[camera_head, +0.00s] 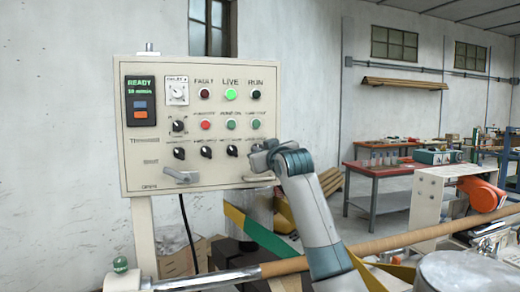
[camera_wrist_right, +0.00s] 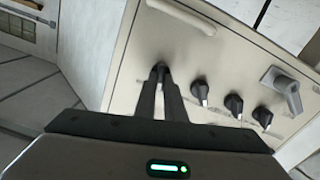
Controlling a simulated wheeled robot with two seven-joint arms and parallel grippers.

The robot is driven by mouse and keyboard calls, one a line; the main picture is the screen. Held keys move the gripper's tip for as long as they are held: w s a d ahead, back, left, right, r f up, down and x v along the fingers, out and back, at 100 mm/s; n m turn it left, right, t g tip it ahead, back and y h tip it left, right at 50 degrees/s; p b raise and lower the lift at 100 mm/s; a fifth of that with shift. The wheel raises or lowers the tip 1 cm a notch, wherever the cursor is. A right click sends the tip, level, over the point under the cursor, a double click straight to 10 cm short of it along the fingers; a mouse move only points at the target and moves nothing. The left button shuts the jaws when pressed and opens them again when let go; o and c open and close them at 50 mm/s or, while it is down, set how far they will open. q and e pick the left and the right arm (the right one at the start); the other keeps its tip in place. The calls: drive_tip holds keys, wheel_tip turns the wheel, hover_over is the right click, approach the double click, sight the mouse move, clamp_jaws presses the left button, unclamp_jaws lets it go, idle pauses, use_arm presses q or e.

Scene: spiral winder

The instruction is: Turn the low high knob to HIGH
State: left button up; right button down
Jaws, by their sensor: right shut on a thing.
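A cream control panel (camera_head: 150,165) stands on a post at the left of the head view. Its lower row holds several black knobs, such as the one left of my gripper (camera_head: 232,151). My right gripper (camera_head: 260,158) is at the right end of that row. In the right wrist view its two fingers (camera_wrist_right: 161,78) are shut on a dark knob (camera_wrist_right: 160,67), the end knob of the row. The fingers hide most of this knob, and its label and pointer cannot be read. The neighbouring knob (camera_wrist_right: 200,91) is apart from the fingers. My left gripper is not in view.
A grey lever handle (camera_head: 181,177) sticks out at the panel's lower left. A pale bar handle (camera_wrist_right: 180,18) lies near the held knob. A long brown roll (camera_head: 400,240) crosses below my arm. A red workbench (camera_head: 378,172) stands farther back.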

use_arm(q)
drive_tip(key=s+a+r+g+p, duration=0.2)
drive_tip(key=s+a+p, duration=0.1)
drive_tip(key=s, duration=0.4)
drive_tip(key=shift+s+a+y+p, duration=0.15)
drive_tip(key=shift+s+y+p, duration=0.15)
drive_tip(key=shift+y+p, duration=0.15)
use_arm(e)
drive_tip(key=shift+d+m, duration=0.15)
drive_tip(key=shift+m, duration=4.75)
drive_tip(key=c, duration=1.8)
unclamp_jaws()
drive_tip(key=shift+w+f, duration=0.1)
drive_tip(key=shift+c, duration=0.2)
